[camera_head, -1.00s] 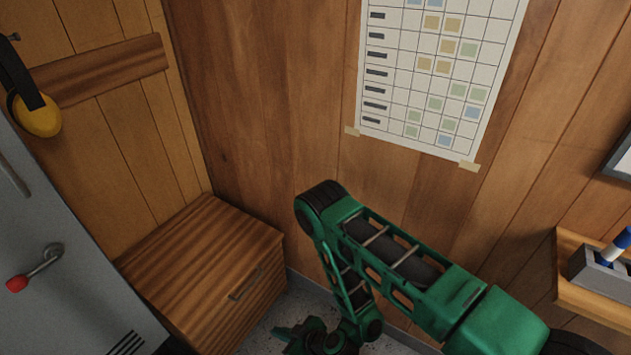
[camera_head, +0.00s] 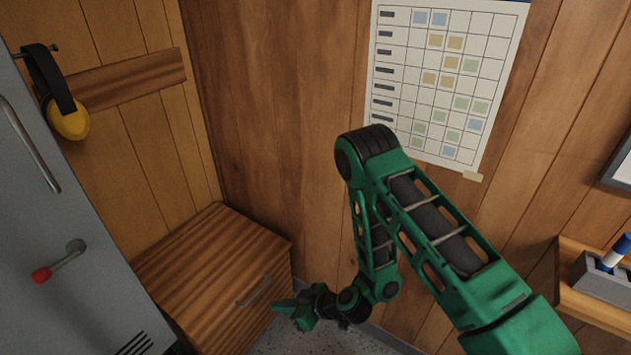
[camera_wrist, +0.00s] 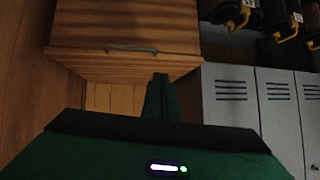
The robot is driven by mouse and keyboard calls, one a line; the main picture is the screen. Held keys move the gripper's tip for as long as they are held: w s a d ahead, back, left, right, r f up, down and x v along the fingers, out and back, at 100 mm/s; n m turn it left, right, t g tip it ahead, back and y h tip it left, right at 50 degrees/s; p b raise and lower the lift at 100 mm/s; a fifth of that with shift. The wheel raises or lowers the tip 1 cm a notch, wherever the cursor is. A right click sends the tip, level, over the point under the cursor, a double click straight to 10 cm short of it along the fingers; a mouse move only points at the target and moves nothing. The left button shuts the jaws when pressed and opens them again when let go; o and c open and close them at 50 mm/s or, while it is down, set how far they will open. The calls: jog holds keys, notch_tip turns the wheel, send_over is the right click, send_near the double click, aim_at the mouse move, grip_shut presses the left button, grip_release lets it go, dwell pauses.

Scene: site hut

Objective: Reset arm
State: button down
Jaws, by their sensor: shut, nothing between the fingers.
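My arm is green and black and bends down from an elbow in front of the wall chart in the head view. My gripper (camera_head: 283,309) is at the lower middle, beside the front of the wooden cabinet (camera_head: 196,262). Its fingers are together with nothing between them. In the wrist view my gripper (camera_wrist: 161,78) points toward the cabinet (camera_wrist: 125,30), whose grey handle (camera_wrist: 130,49) shows above the fingertips. I cannot tell whether the fingers touch the cabinet.
A grey locker (camera_head: 60,250) with a red-knobbed lever (camera_head: 58,262) stands at the left. Yellow ear defenders (camera_head: 66,118) hang beside it. A paper chart (camera_head: 440,75) is on the wall. A shelf (camera_head: 590,297) at right holds a grey holder with a blue marker (camera_head: 615,250).

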jog(key=w+d+r+g+h, duration=0.1)
jog(key=w+d+r, duration=0.2)
jog(key=d+r, duration=0.25)
jog(key=w+d+r+h, duration=0.1)
jog(key=w+d+r, duration=0.2)
jog(key=d+r, duration=0.3)
jog(key=s+d+r+m+h, duration=0.1)
jog(key=d+r+m+h, duration=0.15)
jog(key=d+r, duration=0.6)
jog(key=s+d+r+m+h, duration=0.1)
jog(key=d+r+m+h, duration=0.3)
jog(key=d, duration=0.7)
jog(key=s+d+r+m+g, duration=0.1)
jog(key=s+d+r+m, duration=0.5)
jog(key=s+d, duration=0.4)
jog(key=s+d+r+m+g+h, duration=0.1)
jog(key=s+d+r+m+g, duration=0.1)
jog(key=s+d+r+m, duration=0.3)
jog(key=s+d+r, duration=0.2)
jog(key=s, duration=0.3)
jog(key=s+d+r, duration=0.2)
jog(key=s+d, duration=0.1)
jog(key=s, duration=0.2)
jog(key=shift+s+r+m, duration=0.2)
jog(key=shift+s+m, duration=0.05)
jog(key=shift+m, duration=0.1)
jog(key=shift+h, duration=0.25)
